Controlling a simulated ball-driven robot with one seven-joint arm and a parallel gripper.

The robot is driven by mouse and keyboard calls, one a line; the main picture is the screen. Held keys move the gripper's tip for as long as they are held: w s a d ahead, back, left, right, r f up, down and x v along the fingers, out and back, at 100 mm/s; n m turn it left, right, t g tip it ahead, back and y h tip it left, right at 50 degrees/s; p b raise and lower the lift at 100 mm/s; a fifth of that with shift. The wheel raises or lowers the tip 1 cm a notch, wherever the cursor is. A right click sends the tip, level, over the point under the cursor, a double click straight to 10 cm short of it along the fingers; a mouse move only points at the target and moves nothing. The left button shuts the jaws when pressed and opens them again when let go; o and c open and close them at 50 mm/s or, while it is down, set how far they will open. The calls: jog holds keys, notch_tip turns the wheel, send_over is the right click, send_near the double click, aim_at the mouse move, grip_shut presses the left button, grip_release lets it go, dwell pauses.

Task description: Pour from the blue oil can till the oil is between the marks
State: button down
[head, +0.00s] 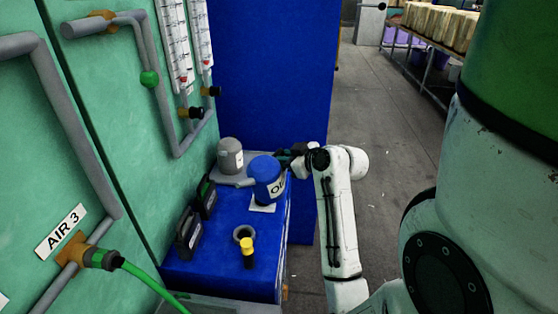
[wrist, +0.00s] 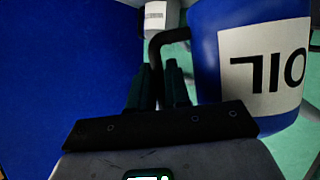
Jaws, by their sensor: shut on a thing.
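The blue oil can (head: 267,180) has a white OIL label and stands or hangs just over the blue bench top; I cannot tell if it touches. It fills the right of the wrist view (wrist: 206,60). My gripper (head: 287,158) is at the can's far right side. In the wrist view its dark fingers (wrist: 158,88) are shut on the can's dark handle (wrist: 156,48). A dark ring-shaped opening (head: 243,233) and a yellow-topped piece (head: 247,250) are on the bench top. No oil level between marks can be made out.
A grey can (head: 230,155) stands behind the oil can. Two black-handled boxes (head: 188,232) are at the left. A green panel (head: 120,180) with pipes and white gauges (head: 176,45) rises at the left. A blue wall (head: 275,70) stands behind.

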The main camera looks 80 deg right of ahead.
aim_at(273, 155)
jog(key=shift+r, duration=0.2)
jog(key=shift+w+f+n+h+b, duration=0.1)
jog(key=shift+n+h+b, duration=0.2)
jog(key=shift+b, duration=0.2)
jog(key=n+b, duration=0.1)
jog(key=r+n+h+b, duration=0.1)
jog(key=shift+a+b, duration=0.2)
jog(key=shift+b, duration=0.2)
jog(key=a+n+h+b, duration=0.1)
jog(key=w+n+b, duration=0.1)
jog(key=shift+a+r+n+h, duration=0.3)
jog(key=shift+a+r+h, duration=0.05)
jog(key=shift+h, duration=0.05)
jog(key=shift+a+r+g+b, duration=0.2)
jog(key=shift+g+b, duration=0.1)
jog(key=shift+b, duration=0.1)
jog(key=shift+w+a+r+n+h, duration=0.2)
jog(key=shift+a+r+n+h, duration=0.15)
jog(key=shift+r+n, duration=0.15)
jog(key=shift+w+a+r+n+h, duration=0.25)
jog(key=shift+a+r+n, duration=0.15)
jog(key=shift+r, duration=0.2)
dwell(4.6)
